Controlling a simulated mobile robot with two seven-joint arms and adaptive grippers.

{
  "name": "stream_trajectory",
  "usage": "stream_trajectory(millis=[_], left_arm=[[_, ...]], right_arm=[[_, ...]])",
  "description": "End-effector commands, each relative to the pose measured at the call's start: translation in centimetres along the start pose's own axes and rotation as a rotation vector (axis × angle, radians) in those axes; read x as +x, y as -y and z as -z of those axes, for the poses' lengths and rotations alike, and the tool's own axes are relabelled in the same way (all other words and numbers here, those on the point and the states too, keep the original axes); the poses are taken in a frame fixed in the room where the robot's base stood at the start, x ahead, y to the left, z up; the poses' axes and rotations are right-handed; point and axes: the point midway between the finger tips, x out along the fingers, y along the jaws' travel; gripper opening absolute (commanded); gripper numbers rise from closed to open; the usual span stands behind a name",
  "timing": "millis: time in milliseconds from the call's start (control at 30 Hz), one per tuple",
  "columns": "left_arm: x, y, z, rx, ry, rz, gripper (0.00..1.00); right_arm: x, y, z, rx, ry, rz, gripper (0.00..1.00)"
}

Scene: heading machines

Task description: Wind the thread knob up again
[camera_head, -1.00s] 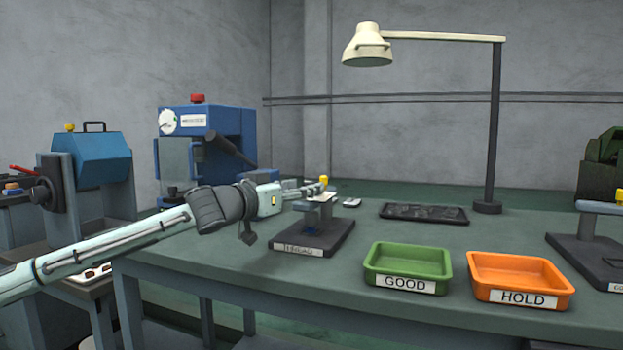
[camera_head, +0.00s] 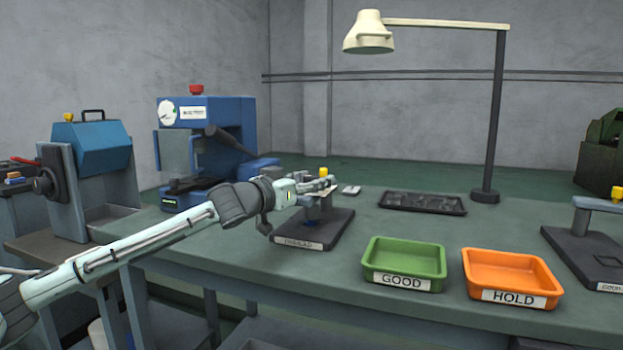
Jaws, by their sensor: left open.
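The thread knob (camera_head: 323,173) is a small yellow cap on top of the thread stand (camera_head: 312,230), a dark base labelled THREAD on the bench. My left gripper (camera_head: 327,184) is open, its fingers at the top of the stand beside the knob. Whether the fingers touch the knob I cannot tell. The gripper and wrist hide part of the stand's upper frame. My right gripper is not in view.
A green GOOD tray (camera_head: 404,281) and an orange HOLD tray (camera_head: 512,296) stand right of the stand. A dark tray (camera_head: 422,203) lies behind, beside the lamp post (camera_head: 495,120). A blue machine (camera_head: 205,125) stands at the left. Another stand (camera_head: 585,250) is at the right edge.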

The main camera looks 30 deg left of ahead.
Motion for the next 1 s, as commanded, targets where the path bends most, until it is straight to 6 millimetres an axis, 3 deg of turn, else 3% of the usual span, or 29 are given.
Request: stream_trajectory(millis=[67,467,800,1000], left_arm=[[0.0,0.0,0.0,0.0,0.0,0.0,0.55],[0.0,0.0,0.0,0.0,0.0,0.0,0.05],[0.0,-0.1,-0.1,-0.003,-0.002,0.045,0.03],[0.0,-0.3,-0.2,-0.008,-0.005,0.157,0.03]], right_arm=[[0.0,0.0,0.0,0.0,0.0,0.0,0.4],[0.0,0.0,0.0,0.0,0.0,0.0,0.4],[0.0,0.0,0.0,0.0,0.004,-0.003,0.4],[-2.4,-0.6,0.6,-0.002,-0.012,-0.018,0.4]])
